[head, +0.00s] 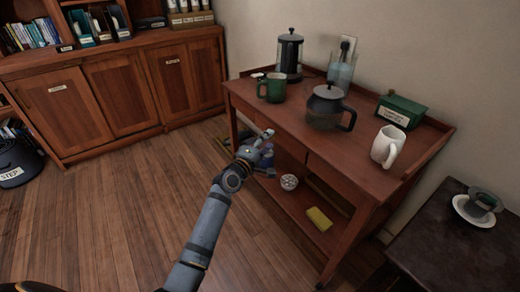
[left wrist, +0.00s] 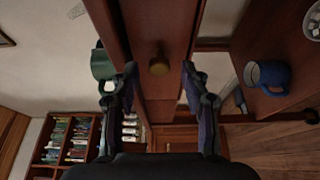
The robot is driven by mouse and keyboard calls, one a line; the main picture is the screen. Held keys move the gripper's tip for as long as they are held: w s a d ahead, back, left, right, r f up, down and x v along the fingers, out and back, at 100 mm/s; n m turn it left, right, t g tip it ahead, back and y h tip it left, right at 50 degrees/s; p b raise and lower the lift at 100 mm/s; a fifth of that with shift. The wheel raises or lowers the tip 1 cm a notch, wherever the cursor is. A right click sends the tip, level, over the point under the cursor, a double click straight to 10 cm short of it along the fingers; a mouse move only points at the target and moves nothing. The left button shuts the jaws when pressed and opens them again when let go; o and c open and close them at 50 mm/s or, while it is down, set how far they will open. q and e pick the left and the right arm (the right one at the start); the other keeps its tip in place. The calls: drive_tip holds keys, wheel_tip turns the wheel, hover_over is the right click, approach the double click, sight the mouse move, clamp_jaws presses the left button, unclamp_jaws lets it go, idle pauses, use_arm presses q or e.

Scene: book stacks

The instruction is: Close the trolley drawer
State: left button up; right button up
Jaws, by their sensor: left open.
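The reddish-brown wooden trolley (head: 240,92) stands against the wall in the head view. How far the drawer stands out is unclear. My right gripper is not in view.
On the trolley top are a green mug (head: 272,88), French press (head: 290,55), glass kettle (head: 325,108), green box (head: 401,111) and white mug (head: 387,146). The lower shelf holds a blue mug (left wrist: 268,78), bowl (head: 289,182) and yellow sponge (head: 319,219). Floor (head: 110,215) is clear at left.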

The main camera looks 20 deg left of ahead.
use_arm(q)
drive_tip(key=v, duration=0.9)
drive_tip(key=shift+s, duration=0.35)
drive_tip(key=shift+a, duration=0.1)
